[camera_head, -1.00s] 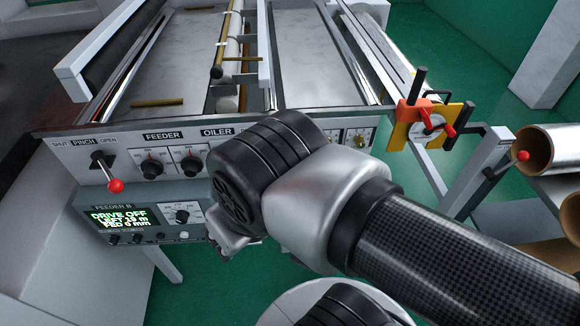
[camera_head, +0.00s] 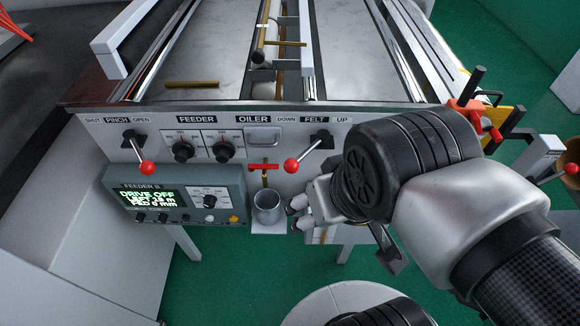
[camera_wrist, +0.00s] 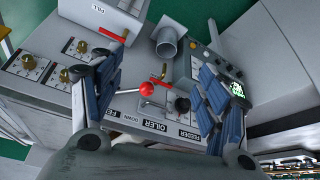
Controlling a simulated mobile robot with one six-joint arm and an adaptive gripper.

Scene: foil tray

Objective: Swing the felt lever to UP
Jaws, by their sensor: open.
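The stem slants down and left, toward the DOWN side, away from the UP label (camera_head: 342,120). My gripper (camera_head: 300,213) is below and slightly right of the knob in the head view, beside the metal cup. In the wrist view my gripper (camera_wrist: 157,68) is open, its blue-padded fingers wide apart. The red knob (camera_wrist: 147,88) appears between them, not gripped; the left finger hides the lever's pivot.
A metal cup (camera_head: 268,207) stands on a small ledge close to my fingers, under a red-handled tap (camera_head: 264,167). The pinch lever (camera_head: 147,168) and feeder display box (camera_head: 172,199) are left. A yellow bracket with red handles (camera_head: 497,125) is right.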

